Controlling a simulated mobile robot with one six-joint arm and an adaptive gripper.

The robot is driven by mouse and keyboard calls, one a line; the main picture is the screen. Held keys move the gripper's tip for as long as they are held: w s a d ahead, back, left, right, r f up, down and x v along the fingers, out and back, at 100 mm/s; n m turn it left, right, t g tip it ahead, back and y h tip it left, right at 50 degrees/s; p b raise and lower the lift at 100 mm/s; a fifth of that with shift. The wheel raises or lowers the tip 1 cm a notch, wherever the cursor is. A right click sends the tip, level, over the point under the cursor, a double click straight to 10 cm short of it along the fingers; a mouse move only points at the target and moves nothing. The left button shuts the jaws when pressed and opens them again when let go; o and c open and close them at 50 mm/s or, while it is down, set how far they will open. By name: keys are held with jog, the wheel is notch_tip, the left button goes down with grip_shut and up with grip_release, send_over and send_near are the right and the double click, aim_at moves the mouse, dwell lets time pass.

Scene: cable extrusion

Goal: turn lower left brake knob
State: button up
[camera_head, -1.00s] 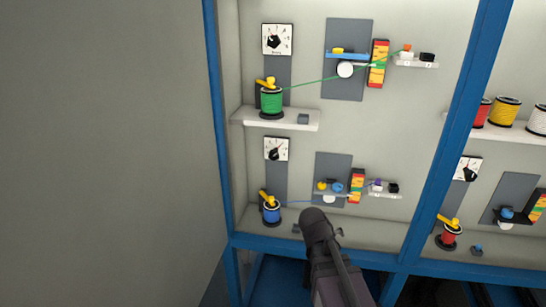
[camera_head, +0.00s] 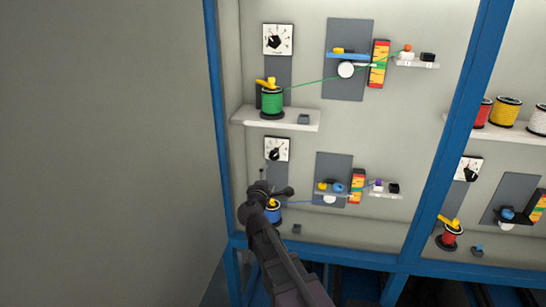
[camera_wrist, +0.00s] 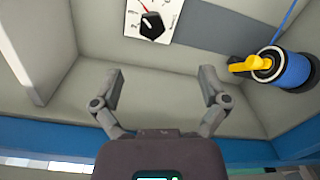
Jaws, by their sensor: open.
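The lower left brake knob (camera_head: 274,155) is a black pointer on a white dial plate (camera_head: 285,144) above the blue spool. In the wrist view the knob (camera_wrist: 151,25) shows at the top, slightly left of centre, beyond my fingertips. My gripper (camera_head: 264,186) is just below the dial in the head view and partly covers the blue spool (camera_head: 274,214). In the wrist view my gripper (camera_wrist: 161,73) has its two fingers wide apart with nothing between them. The knob lies ahead of the gap, apart from both fingers.
The blue spool (camera_wrist: 298,72) with its yellow lever (camera_wrist: 252,65) stands close to the right of my right finger. A white shelf (camera_head: 270,117) with a green spool (camera_head: 272,102) is above the dial. A blue frame post (camera_head: 217,110) stands at the left.

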aim_at(272, 157)
jog(key=shift+a+r+n+y, duration=0.3)
jog(key=shift+a+n, duration=0.2)
jog(key=shift+a, duration=0.15)
jog(key=shift+w, duration=0.15)
jog(key=w+d, duration=0.1)
jog(key=w, duration=0.8)
jog(key=w+d, duration=0.1)
jog(key=w, duration=0.3)
jog(key=shift+w+d+f, duration=0.1)
jog(key=shift+w+d, duration=0.1)
jog(key=shift+d, duration=0.15)
jog(key=c, duration=1.1)
